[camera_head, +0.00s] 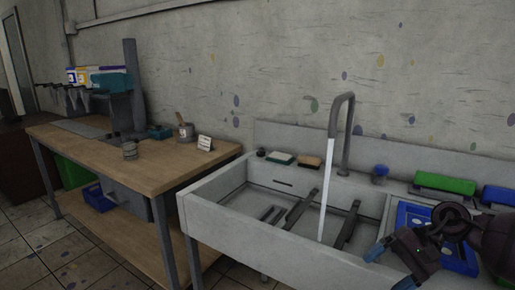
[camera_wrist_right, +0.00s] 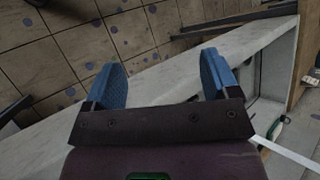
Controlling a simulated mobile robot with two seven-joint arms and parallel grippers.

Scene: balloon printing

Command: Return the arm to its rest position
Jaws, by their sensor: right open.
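My right gripper (camera_head: 388,266) is at the lower right in the head view, over the front right part of the sink. Its two blue-tipped fingers are apart with nothing between them. In the right wrist view the same gripper (camera_wrist_right: 163,76) shows both blue fingers spread and empty. The pale front edge of the sink (camera_wrist_right: 165,79) and floor tiles lie beyond them. The right arm comes in from the right edge of the head view. My left gripper is not in view.
The grey sink (camera_head: 204,212) holds dark bars, and a white stream falls from the tap (camera_head: 348,130). A blue tray (camera_head: 406,215), a green-topped item (camera_head: 445,184) and a blue one (camera_head: 499,195) are at right. A wooden table (camera_head: 150,172) stands left.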

